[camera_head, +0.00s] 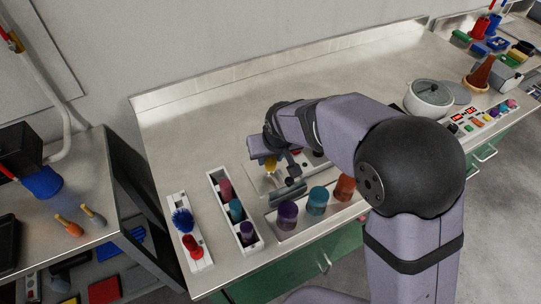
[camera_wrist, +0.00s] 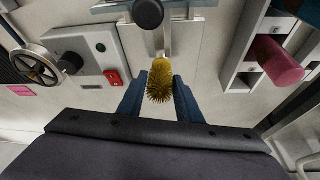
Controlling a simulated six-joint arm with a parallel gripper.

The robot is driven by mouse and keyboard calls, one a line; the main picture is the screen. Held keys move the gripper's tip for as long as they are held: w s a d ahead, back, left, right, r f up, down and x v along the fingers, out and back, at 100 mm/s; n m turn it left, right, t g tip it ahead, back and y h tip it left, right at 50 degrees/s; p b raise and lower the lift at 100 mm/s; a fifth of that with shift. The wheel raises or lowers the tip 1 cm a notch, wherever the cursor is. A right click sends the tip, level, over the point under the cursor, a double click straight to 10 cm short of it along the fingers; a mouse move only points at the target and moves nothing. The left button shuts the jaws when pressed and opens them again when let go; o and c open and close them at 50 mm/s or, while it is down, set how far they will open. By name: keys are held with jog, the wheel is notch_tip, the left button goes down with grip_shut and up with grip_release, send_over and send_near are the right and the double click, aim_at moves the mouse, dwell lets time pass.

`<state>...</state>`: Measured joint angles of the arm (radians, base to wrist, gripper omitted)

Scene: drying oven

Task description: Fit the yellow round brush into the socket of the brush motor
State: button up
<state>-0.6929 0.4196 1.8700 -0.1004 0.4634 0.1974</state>
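The yellow round brush (camera_wrist: 160,82) stands between the two blue fingers of my gripper (camera_wrist: 162,78) in the wrist view. Its bristles face the camera, and narrow gaps seem to show on both sides, so the fingers look open around it. In the head view the yellow brush (camera_head: 270,163) is partly hidden by my gripper (camera_head: 275,170). A grey box with a red switch (camera_wrist: 90,58) and a handwheel (camera_wrist: 36,66) sit left of the brush in the wrist view. I cannot tell whether they belong to the brush motor, and I make out no socket.
A black knob (camera_wrist: 148,13) on a metal bracket is just beyond the brush. A white rack (camera_head: 232,213) with coloured cylinders and a tray (camera_head: 286,236) with larger jars stand nearby. A white strip (camera_head: 186,226) holds a blue and a red brush. The bench's back left is clear.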

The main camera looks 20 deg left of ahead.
jog(key=shift+o, duration=0.4)
jog(key=shift+r, duration=0.2)
jog(key=b+v, duration=0.1)
jog(key=v, duration=0.6)
jog(key=shift+s, duration=0.2)
jog(key=s+d+f+m+h+p, duration=0.1)
jog(key=s+d+f+m+p, duration=0.1)
jog(key=d, duration=1.4)
jog(key=s+d+f+m+g, duration=0.1)
jog(key=s+d+f+m, duration=0.1)
jog(key=s+d, duration=0.4)
jog(key=s+d+f+m+g+h, duration=0.1)
jog(key=s+d+f+m+g, duration=0.1)
jog(key=s+d, duration=0.4)
jog(key=shift+s+d+m+g, duration=0.3)
jog(key=shift+s+d, duration=0.1)
jog(key=shift+d, duration=0.45)
jog(key=shift+f+p, duration=0.1)
jog(key=shift+p, duration=0.2)
